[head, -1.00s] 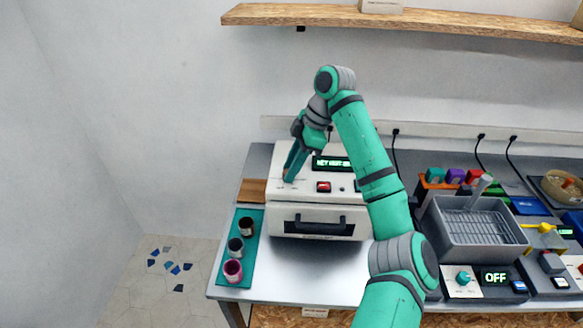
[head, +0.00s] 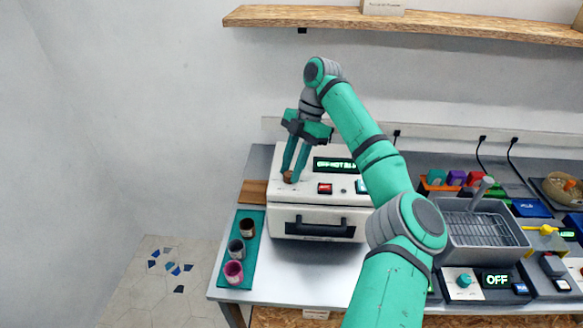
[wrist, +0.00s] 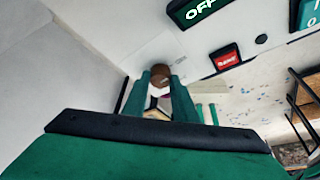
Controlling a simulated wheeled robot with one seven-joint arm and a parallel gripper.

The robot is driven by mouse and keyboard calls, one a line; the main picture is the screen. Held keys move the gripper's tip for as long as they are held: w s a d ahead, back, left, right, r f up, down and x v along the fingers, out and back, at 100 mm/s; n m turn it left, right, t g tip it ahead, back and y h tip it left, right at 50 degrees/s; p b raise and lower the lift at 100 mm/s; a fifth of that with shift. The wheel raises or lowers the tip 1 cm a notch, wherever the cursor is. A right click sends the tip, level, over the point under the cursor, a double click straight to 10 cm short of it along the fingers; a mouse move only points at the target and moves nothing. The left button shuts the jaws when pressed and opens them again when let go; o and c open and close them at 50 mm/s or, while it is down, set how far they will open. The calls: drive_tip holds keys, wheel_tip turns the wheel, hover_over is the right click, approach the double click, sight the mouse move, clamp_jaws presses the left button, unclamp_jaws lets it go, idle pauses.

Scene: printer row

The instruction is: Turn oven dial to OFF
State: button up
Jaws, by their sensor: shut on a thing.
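The oven (head: 345,205) is a white box with a dark handle on its front, on the table left of centre. Its brown dial (head: 287,176) is at the left of the sloped top panel. My gripper (head: 288,171) reaches down from above and is shut on the dial. In the wrist view the dial (wrist: 161,75) sits between the green fingertips, which partly hide it. The oven's lit display (head: 334,165) starts with "OFF" and "HOT"; the wrist view shows "OFF" on the display (wrist: 198,10). A red button (head: 325,188) is right of the dial.
A teal mat (head: 229,270) with three small cups lies left of the oven. A grey basin (head: 475,235) stands to the right, with a second unit's "OFF" display (head: 497,280) in front. A wooden shelf (head: 400,22) hangs above. Table in front of the oven is clear.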

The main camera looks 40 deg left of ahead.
drive_tip(key=shift+a, duration=0.1)
idle(0.3)
drive_tip(key=o, duration=1)
drive_tip(key=v, duration=1)
drive_tip(key=shift+w+r, duration=0.15)
drive_tip(key=shift+r, duration=0.2)
